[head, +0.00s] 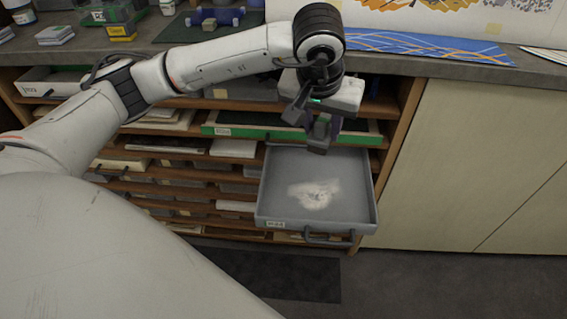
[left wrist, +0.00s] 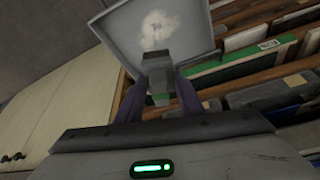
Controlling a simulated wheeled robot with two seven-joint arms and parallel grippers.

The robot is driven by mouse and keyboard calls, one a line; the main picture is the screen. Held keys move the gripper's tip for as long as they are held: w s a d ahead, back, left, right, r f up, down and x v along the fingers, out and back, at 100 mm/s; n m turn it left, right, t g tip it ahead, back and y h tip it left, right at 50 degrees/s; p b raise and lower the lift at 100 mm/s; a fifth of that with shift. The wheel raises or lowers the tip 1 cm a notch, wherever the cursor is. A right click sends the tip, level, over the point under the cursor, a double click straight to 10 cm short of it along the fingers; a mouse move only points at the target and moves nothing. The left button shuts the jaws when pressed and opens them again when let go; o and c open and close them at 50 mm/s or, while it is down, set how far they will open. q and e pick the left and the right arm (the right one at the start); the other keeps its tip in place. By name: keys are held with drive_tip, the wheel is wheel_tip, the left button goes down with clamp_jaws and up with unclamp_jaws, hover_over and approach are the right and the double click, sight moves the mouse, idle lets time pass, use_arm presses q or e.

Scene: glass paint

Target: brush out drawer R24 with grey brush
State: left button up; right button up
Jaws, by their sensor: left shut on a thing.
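A grey drawer (head: 360,212) is pulled out of the cabinet, with a dark handle and a small label on its front; the label is too small to read. A pale patch of dust (head: 314,194) lies near the middle of its floor. My left gripper (head: 322,127) is shut on the grey brush (head: 318,146), above the back of the drawer. In the left wrist view the brush (left wrist: 156,72) sits between purple fingers, with the drawer (left wrist: 203,35) and the dust (left wrist: 158,29) beyond it. I cannot tell whether the brush touches the drawer. My right gripper is not in view.
The wooden cabinet holds several shelves and trays; a green-edged tray (head: 225,129) sits just above and behind the drawer. The counter (head: 400,68) above carries boxes and a blue patterned panel (head: 430,47). A dark mat (head: 285,277) lies on the floor.

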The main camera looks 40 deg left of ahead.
use_arm(q)
drive_tip(key=shift+s+a+f+n+y+b, duration=0.2)
drive_tip(key=shift+s+a+f+n+b, duration=0.55)
drive_tip(key=shift+f, duration=2.5)
drive_tip(key=shift+s+a+f+n+y+b, duration=0.15)
drive_tip(key=shift+a+f+n+b, duration=0.25)
drive_tip(key=shift+a+f+b, duration=1.9)
drive_tip(key=shift+s+a+f+n+y+p, duration=0.25)
drive_tip(key=shift+f+n, duration=0.3)
drive_tip(key=shift+f, duration=3.65)
drive_tip(key=shift+d, duration=0.1)
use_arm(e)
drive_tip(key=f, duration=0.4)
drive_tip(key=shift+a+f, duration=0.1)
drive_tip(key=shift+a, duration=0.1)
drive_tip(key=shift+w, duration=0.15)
use_arm(q)
drive_tip(key=shift+f, duration=0.2)
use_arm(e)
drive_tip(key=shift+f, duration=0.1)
use_arm(q)
drive_tip(key=shift+f+b, duration=0.25)
drive_tip(key=shift+b, duration=0.2)
drive_tip(key=shift+f, duration=0.1)
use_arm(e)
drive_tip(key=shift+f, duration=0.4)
use_arm(q)
drive_tip(key=shift+f+b, duration=0.5)
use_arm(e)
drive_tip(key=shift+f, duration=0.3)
